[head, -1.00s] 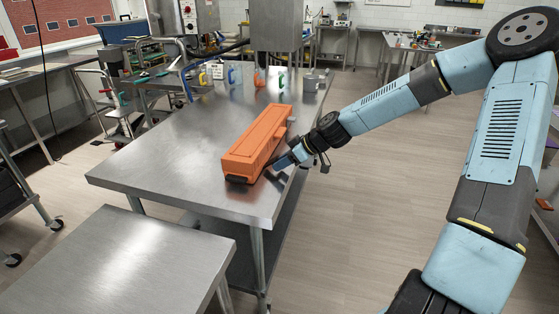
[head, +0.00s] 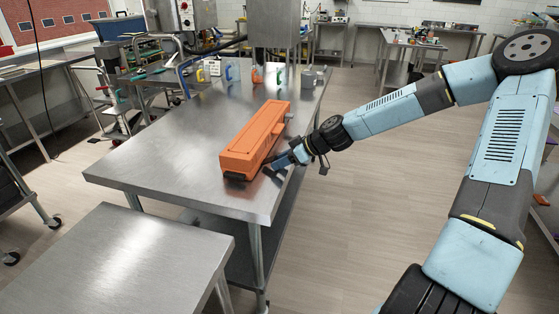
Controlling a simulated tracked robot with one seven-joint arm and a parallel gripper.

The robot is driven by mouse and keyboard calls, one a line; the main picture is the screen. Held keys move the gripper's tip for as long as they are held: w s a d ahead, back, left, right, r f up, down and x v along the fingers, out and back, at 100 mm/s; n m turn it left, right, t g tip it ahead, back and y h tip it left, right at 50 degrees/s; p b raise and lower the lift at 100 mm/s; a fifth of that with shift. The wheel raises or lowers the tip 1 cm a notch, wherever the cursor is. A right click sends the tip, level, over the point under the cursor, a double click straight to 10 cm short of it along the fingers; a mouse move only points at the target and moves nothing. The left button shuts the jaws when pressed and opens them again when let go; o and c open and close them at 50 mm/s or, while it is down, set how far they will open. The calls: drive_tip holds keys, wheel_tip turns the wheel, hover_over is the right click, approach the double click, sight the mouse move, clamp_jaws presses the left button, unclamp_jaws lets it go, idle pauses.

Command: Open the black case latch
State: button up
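A long orange case (head: 255,136) lies closed on the steel table, near its right edge. A black part (head: 236,178), which may be the latch, shows low on the case's near end. A small grey fitting (head: 289,117) sticks out at the far right of the case. My gripper (head: 272,172) is low over the table, beside the case's right side near its front corner. Its fingers are dark and small in the view. I cannot tell whether they are open or touch the case.
The steel table (head: 150,160) is bare to the left of the case. Several coloured hook-like items and a grey metal cup (head: 309,79) stand at its far end. A lower steel table (head: 140,262) stands in front. The floor to the right is open.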

drive_tip(key=o, duration=0.3)
drive_tip(key=shift+o, duration=0.2)
drive_tip(key=shift+r, duration=0.1)
drive_tip(key=v, duration=1.3)
drive_tip(key=shift+d+r, duration=0.15)
drive_tip(key=shift+d, duration=0.15)
drive_tip(key=shift+s, duration=0.1)
